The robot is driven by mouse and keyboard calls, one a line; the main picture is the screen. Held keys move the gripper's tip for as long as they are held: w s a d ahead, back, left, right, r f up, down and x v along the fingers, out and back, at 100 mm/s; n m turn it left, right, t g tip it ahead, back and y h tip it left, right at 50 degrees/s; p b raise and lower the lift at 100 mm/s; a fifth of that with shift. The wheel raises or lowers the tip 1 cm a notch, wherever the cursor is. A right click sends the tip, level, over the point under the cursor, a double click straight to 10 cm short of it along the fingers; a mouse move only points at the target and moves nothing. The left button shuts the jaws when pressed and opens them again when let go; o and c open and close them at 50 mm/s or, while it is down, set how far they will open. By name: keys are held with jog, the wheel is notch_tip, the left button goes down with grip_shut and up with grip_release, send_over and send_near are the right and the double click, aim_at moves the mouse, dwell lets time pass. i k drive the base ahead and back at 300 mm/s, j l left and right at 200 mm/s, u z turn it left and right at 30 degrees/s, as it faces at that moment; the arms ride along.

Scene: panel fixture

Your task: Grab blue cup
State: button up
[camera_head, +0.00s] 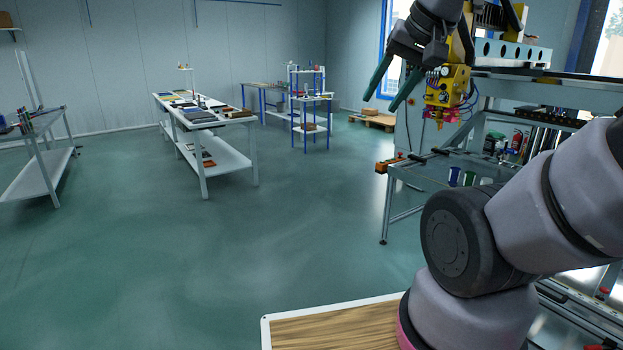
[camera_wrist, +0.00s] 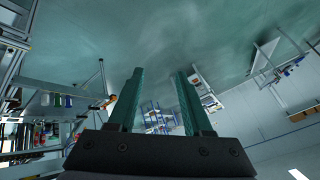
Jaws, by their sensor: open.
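A small blue cup (camera_head: 454,176) stands on the fixture table at the right in the head view, beside a green cup (camera_head: 469,178). My gripper (camera_head: 379,104) is held high, up and to the left of the cups, well apart from them. Its two green fingers are spread with nothing between them, as the wrist view (camera_wrist: 159,72) also shows.
The fixture table (camera_head: 420,178) has a metal frame, with a yellow tool head (camera_head: 447,88) hanging above it. An orange block (camera_head: 388,165) sits at its left corner. A white workbench (camera_head: 215,122) stands farther back. The green floor between is clear.

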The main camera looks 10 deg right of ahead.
aim_at(454, 173)
jog(key=i+l+z, duration=0.2)
jog(key=i+z, duration=0.15)
jog(key=i, duration=0.4)
jog(key=i+z, duration=0.35)
jog(key=i, duration=0.35)
jog(key=i+j+z, duration=0.25)
jog(key=i+z, duration=0.15)
jog(key=i, duration=0.35)
jog(key=i+l, duration=0.15)
jog(key=i, duration=0.35)
jog(key=i+l, duration=0.1)
jog(key=i, duration=0.35)
